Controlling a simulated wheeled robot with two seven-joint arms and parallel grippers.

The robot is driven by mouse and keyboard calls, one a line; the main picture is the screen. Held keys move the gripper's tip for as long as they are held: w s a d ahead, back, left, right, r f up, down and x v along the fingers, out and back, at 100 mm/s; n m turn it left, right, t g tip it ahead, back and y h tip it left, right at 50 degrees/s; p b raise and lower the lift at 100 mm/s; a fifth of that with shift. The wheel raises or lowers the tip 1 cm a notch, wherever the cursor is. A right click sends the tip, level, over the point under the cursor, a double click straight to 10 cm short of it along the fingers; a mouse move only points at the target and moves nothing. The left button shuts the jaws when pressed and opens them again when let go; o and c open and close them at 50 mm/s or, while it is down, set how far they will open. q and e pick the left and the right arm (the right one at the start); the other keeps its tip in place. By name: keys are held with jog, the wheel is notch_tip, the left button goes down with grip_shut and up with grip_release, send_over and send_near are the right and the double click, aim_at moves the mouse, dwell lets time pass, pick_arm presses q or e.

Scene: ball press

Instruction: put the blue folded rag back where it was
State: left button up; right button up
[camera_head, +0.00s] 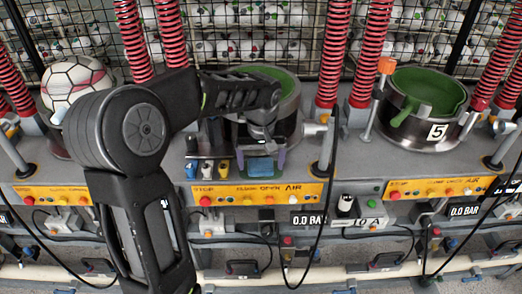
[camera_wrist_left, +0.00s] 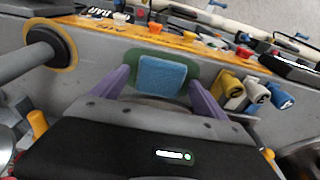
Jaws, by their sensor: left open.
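The blue folded rag (camera_wrist_left: 162,76) lies flat on a dark green patch (camera_wrist_left: 192,79) on the grey press ledge. In the head view the rag (camera_head: 261,167) sits just in front of the middle press, above the orange panel. My left gripper (camera_wrist_left: 160,82) is open, with its purple fingers on either side of the rag and a gap showing at each side. In the head view the left gripper (camera_head: 261,160) reaches down over the rag from the middle press. I cannot tell whether the fingertips touch the ledge. My right gripper is not in view.
Blue, white and yellow nozzles (camera_wrist_left: 247,95) stand beside the rag. Red springs (camera_head: 331,50) and a metal post (camera_head: 326,150) flank the middle press. A green-lined pot marked 5 (camera_head: 423,108) stands at the right, a ball (camera_head: 75,82) at the left. Orange button panels (camera_head: 260,194) line the front edge.

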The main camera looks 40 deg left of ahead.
aim_at(261, 170)
pick_arm(q)
notch_tip(261, 170, up, 12)
jog(key=s+d+b, duration=0.1)
jog(key=shift+s, duration=0.2)
dwell(0.6)
